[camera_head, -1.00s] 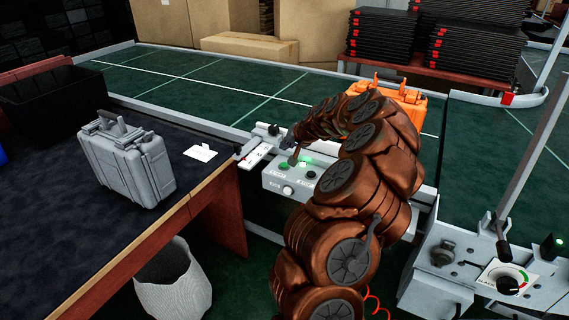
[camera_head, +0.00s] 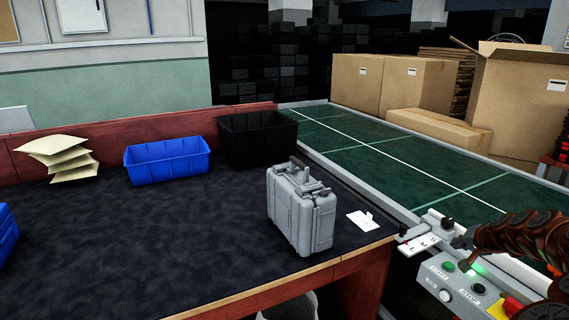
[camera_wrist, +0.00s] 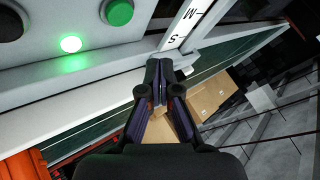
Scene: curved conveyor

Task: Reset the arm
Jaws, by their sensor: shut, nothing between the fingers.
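My arm (camera_head: 515,238) comes in from the right edge of the head view, with its brown jointed links bent over the control box. My gripper (camera_wrist: 160,75) shows in the wrist view with its dark fingers closed together and nothing between them. The fingertips are near the edge of the control box (camera_head: 462,280), close to a lit green lamp (camera_wrist: 70,43) and a green button (camera_wrist: 119,12). Whether they touch the box cannot be told. Most of my arm lies outside the head view.
A grey case (camera_head: 300,215) stands on the dark table (camera_head: 150,245), beside a white card (camera_head: 363,220). A blue bin (camera_head: 167,162), a black bin (camera_head: 258,140) and envelopes (camera_head: 60,157) sit behind. The green conveyor (camera_head: 400,170) runs past cardboard boxes (camera_head: 415,85).

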